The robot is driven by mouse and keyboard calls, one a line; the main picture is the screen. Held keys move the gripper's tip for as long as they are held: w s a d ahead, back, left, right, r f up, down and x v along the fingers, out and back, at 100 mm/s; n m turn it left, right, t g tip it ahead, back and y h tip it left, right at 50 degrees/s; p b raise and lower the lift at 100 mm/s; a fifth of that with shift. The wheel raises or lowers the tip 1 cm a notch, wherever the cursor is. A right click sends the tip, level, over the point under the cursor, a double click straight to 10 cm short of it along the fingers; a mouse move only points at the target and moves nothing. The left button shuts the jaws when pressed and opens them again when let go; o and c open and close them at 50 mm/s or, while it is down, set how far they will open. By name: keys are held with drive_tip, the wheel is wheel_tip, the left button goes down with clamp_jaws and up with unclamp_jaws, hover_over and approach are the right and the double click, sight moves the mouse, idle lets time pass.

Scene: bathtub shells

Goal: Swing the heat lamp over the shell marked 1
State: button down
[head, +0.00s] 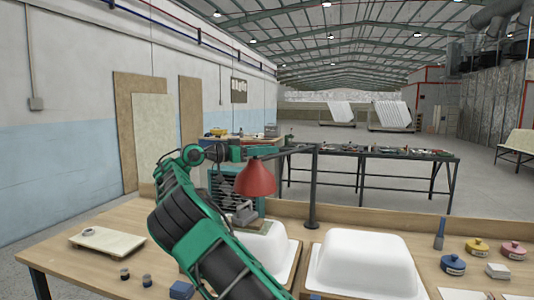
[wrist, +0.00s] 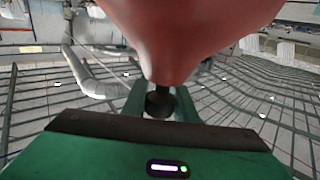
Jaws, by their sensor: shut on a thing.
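The heat lamp has a red cone shade (head: 256,180) hanging from a dark horizontal arm on an upright post (head: 313,190). My gripper (head: 252,154) is at the top of the shade. In the wrist view, its green fingers (wrist: 159,103) are shut on a dark round knob below the inverted-looking red shade (wrist: 190,35). A white shell (head: 268,248) stands in a wooden frame at the left, with the lamp above its back-left part. A second white shell (head: 365,258) stands at the right. I cannot read a number on either; my arm hides part of the left one.
A grey tool (head: 243,217) sits by the left shell's back edge. A pale board (head: 107,240) and two small jars (head: 147,281) are at the left.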

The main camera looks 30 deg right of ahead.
drive_tip(key=c, duration=1.4)
unclamp_jaws()
drive_tip(key=shift+c, duration=0.2)
drive_tip(key=shift+a, duration=0.15)
drive_tip(key=w+a, duration=0.1)
drive_tip(key=a, duration=1)
drive_tip(key=shift+w, duration=0.2)
drive_tip(key=shift+d, duration=0.1)
